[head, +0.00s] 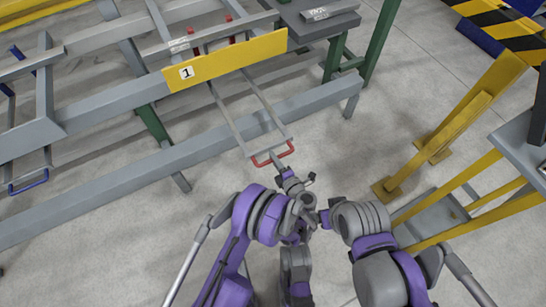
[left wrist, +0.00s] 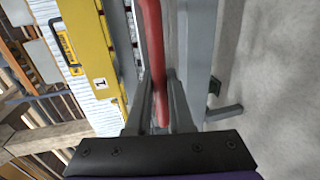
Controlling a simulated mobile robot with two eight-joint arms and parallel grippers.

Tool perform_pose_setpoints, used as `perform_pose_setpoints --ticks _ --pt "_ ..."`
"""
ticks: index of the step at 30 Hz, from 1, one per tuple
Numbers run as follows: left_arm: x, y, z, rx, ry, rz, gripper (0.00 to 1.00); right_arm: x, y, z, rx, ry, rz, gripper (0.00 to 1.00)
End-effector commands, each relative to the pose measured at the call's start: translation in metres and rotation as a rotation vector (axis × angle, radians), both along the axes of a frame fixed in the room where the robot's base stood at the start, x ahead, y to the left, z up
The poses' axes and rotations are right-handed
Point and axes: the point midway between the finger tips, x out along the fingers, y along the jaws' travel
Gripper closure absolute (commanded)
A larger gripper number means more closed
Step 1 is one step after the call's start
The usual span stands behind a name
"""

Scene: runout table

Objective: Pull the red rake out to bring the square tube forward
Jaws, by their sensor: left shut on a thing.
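The red rake's handle (head: 273,155) sticks out in front of the runout table, on two thin grey rods (head: 230,110) that run back under the yellow plate marked 1. My left gripper (head: 279,166) is shut on the handle. In the left wrist view the red bar (left wrist: 153,60) passes between the two fingers (left wrist: 160,110). Red uprights (head: 230,27) show behind the plate, close to a grey tube with a white label (head: 180,45), which looks like the square tube. Whether they touch is unclear. My right gripper's fingers do not show.
A long grey rail (head: 170,165) crosses under the rake rods. A blue handle (head: 28,183) sits at the left. A yellow post (head: 455,115) and a yellow-legged stand (head: 445,200) are at the right. Bare floor (head: 330,130) lies between.

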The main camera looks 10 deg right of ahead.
Motion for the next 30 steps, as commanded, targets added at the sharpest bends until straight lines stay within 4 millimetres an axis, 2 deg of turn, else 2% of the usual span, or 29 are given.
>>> perform_pose_setpoints --ticks 12,13,18,30 --pt "-0.0037 -0.0029 -0.0004 -0.003 0.002 -0.004 1.0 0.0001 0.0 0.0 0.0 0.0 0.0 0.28" --pt "-0.0038 -0.0029 -0.0005 -0.003 0.002 -0.005 0.78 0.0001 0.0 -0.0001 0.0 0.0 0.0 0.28" --pt "-0.003 -0.0022 -0.0003 -0.002 0.001 -0.004 0.5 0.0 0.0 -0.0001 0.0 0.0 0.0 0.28" --pt "-0.0014 -0.0008 0.0003 -0.001 0.001 -0.002 0.5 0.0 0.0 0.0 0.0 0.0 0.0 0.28"
